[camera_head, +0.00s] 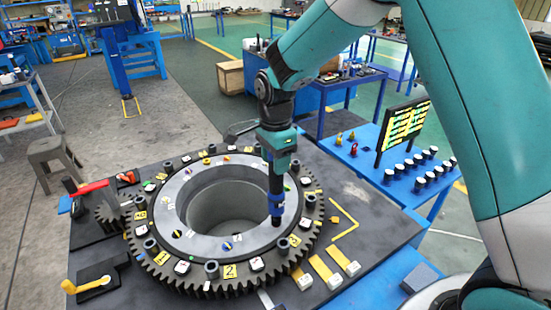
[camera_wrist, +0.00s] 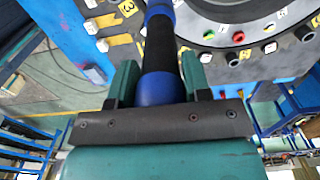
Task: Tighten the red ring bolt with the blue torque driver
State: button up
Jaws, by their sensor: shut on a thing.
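My gripper (camera_head: 277,165) is shut on the blue torque driver (camera_head: 276,208), which hangs upright with a black shaft and blue collars. The driver's lower end is over the right front part of the grey ring (camera_head: 190,240); whether it touches cannot be told. That view shows a small red round piece (camera_wrist: 238,37), possibly the red ring bolt, right of the driver, among green, blue and white ones. No red bolt is clear in the head view.
A dark toothed gear (camera_head: 225,288) with numbered yellow tags and upright posts surrounds the ring and its central hole. A red-handled tool (camera_head: 92,188) and a yellow crank (camera_head: 88,285) are at left. A blue side table (camera_head: 372,180) holds a panel and several black-and-white cylinders.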

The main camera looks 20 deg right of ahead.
dwell(0.8)
jog(key=shift+r+p, duration=2.15)
jog(key=shift+r, duration=0.55)
